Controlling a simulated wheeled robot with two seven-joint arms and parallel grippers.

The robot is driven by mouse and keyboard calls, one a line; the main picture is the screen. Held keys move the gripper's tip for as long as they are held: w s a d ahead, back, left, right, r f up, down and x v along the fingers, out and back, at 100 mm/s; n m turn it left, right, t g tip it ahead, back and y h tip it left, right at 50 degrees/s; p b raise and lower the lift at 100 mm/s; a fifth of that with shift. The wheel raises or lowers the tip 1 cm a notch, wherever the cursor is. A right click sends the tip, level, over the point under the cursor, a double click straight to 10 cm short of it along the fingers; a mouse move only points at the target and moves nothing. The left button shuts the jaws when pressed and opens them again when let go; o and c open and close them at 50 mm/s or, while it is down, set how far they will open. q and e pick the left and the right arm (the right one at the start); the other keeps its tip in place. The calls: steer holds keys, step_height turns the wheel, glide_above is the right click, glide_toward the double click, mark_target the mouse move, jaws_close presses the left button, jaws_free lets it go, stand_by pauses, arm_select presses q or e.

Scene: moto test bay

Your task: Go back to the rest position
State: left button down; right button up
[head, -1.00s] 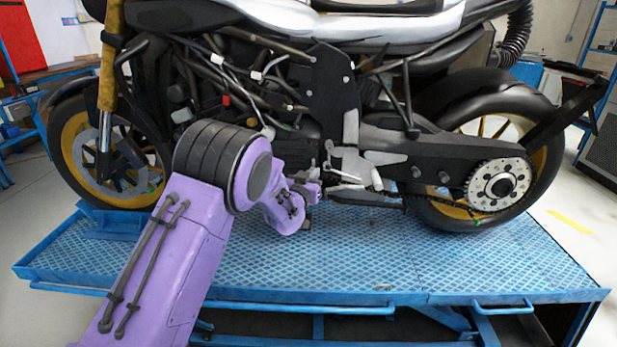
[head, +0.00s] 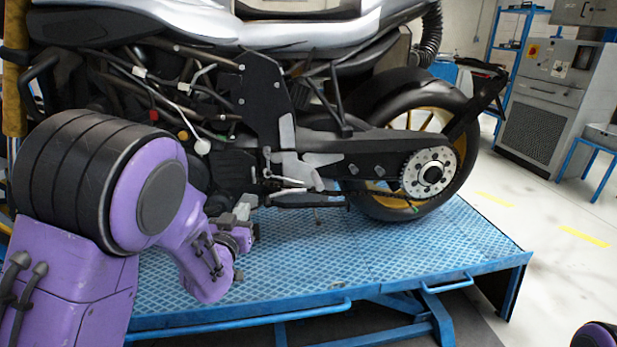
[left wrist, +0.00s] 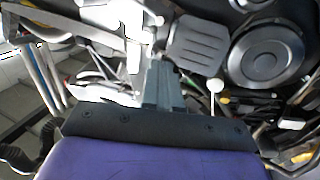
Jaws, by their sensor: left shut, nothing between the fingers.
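My left arm comes in from the left in the head view. My left gripper (head: 246,217) is in front of the motorcycle's lower engine area, above the blue lift platform. It is shut with nothing in it; its fingers also show in the left wrist view (left wrist: 160,82), pointing at the engine side. The motorcycle (head: 330,150) stands upright on the lift platform (head: 380,255), with its front end cut off at the left. At the lower right corner a small purple and black piece of my own body shows, but no right gripper fingers are visible.
The lift's blue front rail (head: 250,318) runs along the near edge. The rear wheel (head: 440,110) is at the platform's right part. Grey cabinets (head: 560,100) and a blue stand (head: 600,145) are at the right back. The floor between them and the lift is clear.

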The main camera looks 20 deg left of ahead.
arm_select(q)
steer(key=s+d+f+n+g, duration=0.1)
steer(key=s+f+n+g, duration=0.3)
steer(key=f, duration=0.6)
steer(key=s+d+f+g, duration=0.1)
steer(key=s+f+g, duration=0.2)
steer(key=s+f, duration=0.55)
steer(key=s+d+f+g+p, duration=0.1)
steer(key=s+f+g, duration=0.2)
steer(key=s+f, duration=0.5)
steer(key=s+d+f+g, duration=0.2)
steer(key=s+f+g, duration=0.2)
steer(key=s+f, duration=0.4)
steer(key=s, duration=0.6)
steer(key=shift+s+d+f+p, duration=0.2)
steer(key=shift+s+f+p, duration=0.15)
steer(key=shift+f+p, duration=0.05)
